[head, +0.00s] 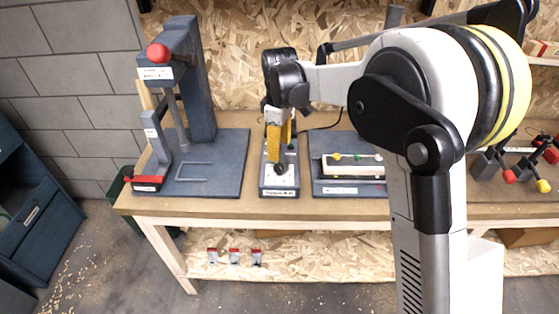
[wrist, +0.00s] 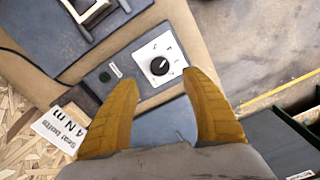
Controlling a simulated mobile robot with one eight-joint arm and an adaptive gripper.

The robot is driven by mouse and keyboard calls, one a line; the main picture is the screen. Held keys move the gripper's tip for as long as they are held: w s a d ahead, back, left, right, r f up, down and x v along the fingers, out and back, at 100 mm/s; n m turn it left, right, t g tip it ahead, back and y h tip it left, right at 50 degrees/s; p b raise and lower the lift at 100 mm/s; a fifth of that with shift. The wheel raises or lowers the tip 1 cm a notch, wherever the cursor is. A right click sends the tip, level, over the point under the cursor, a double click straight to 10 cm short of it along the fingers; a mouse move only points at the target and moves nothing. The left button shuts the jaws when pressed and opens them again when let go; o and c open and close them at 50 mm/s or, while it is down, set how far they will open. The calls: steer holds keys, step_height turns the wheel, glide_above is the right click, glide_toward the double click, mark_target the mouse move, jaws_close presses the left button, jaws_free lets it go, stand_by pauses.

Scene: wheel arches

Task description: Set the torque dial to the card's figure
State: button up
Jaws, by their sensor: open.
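The torque dial (wrist: 160,66) is a round black knob on a white plate (wrist: 174,50) with small marks around it. Which mark its pointer faces is too small to tell. In the head view the dial (head: 281,169) is at the front of a narrow grey base. The card (wrist: 62,131) is white and reads "Seat bolts 4 N m", at the lower left of the wrist view. My gripper (wrist: 160,80) has yellow fingers, open and empty, pointing toward the dial, which shows between their tips. In the head view my gripper (head: 280,143) is just above the dial, apparently not touching.
A grey press stand (head: 200,90) with a red ball knob is left of the dial's base. A grey board (head: 348,190) with a white block and coloured knobs is right. Red and yellow knobbed levers (head: 510,176) are farther right. The bench's front edge (head: 230,210) is close.

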mark_target(281, 167)
steer(key=shift+r, duration=2.15)
steer(key=s+d+r+m+t+b, duration=0.2)
steer(key=s+d+r+m+t, duration=0.35)
steer(key=s+d, duration=0.75)
steer(key=s+d+f+m+t, duration=0.1)
steer(key=s+d+f+m, duration=0.1)
steer(key=s+m, duration=0.2)
steer(key=s+d+f+m+b, duration=0.1)
steer(key=s+d+f+m, duration=0.2)
steer(key=s, duration=0.7)
steer(key=shift+s+m+t, duration=0.15)
steer(key=shift+m+t, duration=0.2)
steer(key=shift+m, duration=0.2)
